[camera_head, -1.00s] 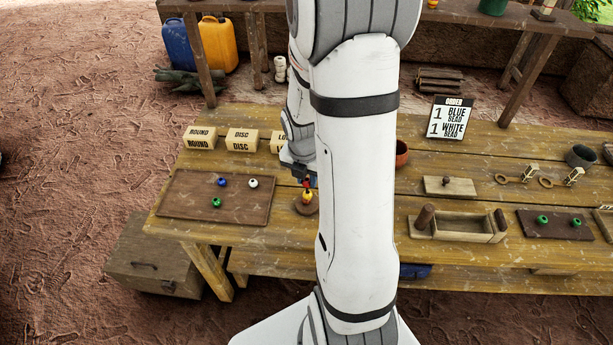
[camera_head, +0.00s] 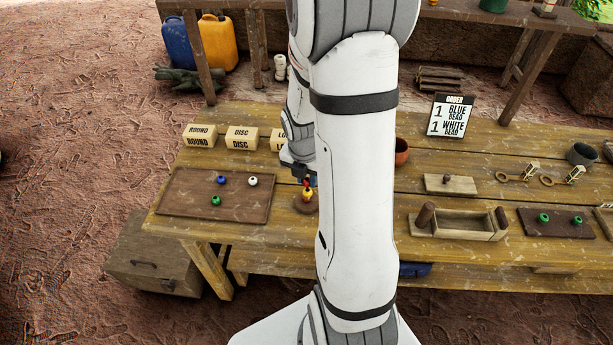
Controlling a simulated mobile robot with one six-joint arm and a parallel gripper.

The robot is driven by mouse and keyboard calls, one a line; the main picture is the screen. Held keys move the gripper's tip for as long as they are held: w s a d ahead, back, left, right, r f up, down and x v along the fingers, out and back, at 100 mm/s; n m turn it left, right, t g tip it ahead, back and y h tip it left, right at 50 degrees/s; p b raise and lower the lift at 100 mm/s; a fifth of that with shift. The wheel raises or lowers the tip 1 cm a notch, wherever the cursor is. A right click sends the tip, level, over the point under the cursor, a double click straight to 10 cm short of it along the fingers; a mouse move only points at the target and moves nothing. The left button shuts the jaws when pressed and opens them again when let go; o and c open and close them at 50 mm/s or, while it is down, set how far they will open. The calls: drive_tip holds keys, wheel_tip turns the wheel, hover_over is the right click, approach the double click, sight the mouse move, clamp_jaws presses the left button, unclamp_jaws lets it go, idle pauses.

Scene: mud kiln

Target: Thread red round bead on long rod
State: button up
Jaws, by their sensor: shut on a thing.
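My gripper (camera_head: 304,179) is shut on the small red round bead (camera_head: 306,183), partly hidden behind my arm. The bead is right above a yellow-orange bead (camera_head: 307,195), which sits over a round brown base (camera_head: 302,206) on the table. The rod itself is too small or hidden to make out, so I cannot tell whether the red bead is around it or only above it.
A brown board (camera_head: 190,197) with blue, white and green beads lies at the left. Labelled blocks (camera_head: 241,138) stand behind it. An order sign (camera_head: 450,116), a wooden box (camera_head: 457,223) and a dark board with green beads (camera_head: 535,230) are at the right. My arm hides the middle.

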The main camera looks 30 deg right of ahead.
drive_tip(key=o, duration=1)
drive_tip(key=shift+o, duration=0.2)
drive_tip(key=shift+r, duration=0.1)
wheel_tip(320, 180, up, 8)
drive_tip(key=p, duration=0.7)
drive_tip(key=shift+p, duration=0.3)
idle(0.3)
drive_tip(key=s+a+r+m+t+b, duration=0.1)
drive_tip(key=s+a+r+m, duration=0.5)
drive_tip(key=m, duration=0.6)
drive_tip(key=s+a+r+m+t+y+b, duration=0.1)
drive_tip(key=s+a+r+m+b, duration=0.2)
drive_tip(key=s+a+r+m, duration=0.3)
wheel_tip(320, 180, up, 4)
drive_tip(key=m, duration=0.7)
drive_tip(key=shift+s+a+m+t, duration=0.3)
drive_tip(key=shift+s, duration=0.05)
